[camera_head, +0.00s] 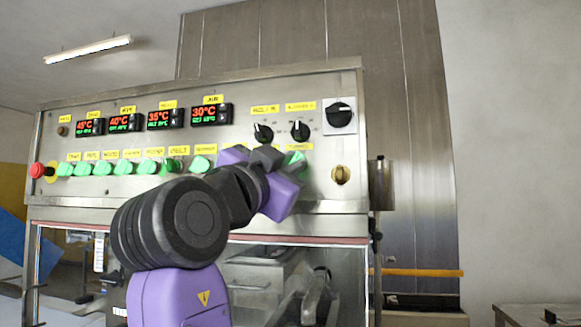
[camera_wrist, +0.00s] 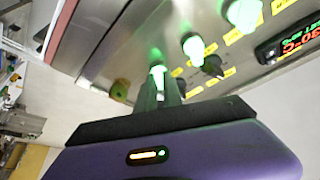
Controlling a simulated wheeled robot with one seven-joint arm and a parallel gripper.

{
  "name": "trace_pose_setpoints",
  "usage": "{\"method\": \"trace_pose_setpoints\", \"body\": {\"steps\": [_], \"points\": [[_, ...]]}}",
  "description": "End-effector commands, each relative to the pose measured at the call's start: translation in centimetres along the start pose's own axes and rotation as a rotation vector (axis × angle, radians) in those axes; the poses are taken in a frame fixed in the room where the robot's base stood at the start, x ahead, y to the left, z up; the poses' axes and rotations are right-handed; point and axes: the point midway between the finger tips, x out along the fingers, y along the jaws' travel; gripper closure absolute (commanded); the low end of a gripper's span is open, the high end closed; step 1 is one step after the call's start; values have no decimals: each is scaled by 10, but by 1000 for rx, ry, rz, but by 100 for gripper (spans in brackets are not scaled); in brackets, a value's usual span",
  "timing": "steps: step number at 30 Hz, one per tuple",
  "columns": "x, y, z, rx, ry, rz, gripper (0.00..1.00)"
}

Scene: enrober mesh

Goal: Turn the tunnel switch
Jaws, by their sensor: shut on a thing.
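A steel control panel (camera_head: 310,90) carries a row of green lit switches (camera_head: 121,168) under yellow labels. The last switch in the row, at the right end, is mostly hidden behind my gripper in the head view; only a green glow shows there. In the wrist view, my gripper (camera_wrist: 162,90) is shut on this end switch (camera_wrist: 157,72), its fingers on both sides of the glowing handle. I cannot read its label, so I cannot confirm that it is the tunnel switch.
Two black knobs (camera_head: 263,132) (camera_head: 300,130) sit just above the gripper. A larger black rotary switch (camera_head: 340,114) is at upper right and a brass-coloured knob (camera_head: 341,174) below it. Temperature displays (camera_head: 166,118) and a red button (camera_head: 38,170) are further left.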

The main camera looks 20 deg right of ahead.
Motion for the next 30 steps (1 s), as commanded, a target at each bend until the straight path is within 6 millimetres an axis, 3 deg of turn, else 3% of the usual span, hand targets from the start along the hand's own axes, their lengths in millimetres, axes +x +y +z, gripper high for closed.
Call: {"method": "trace_pose_setpoints", "body": {"steps": [5,6,9,20,30], "points": [[1,0,0,2,-1,-1,100],[1,0,0,2,-1,-1,87],[1,0,0,1,-1,-1,68],[-2,0,0,1,0,-2,67],[-52,0,2,1,-2,-3,67]]}}
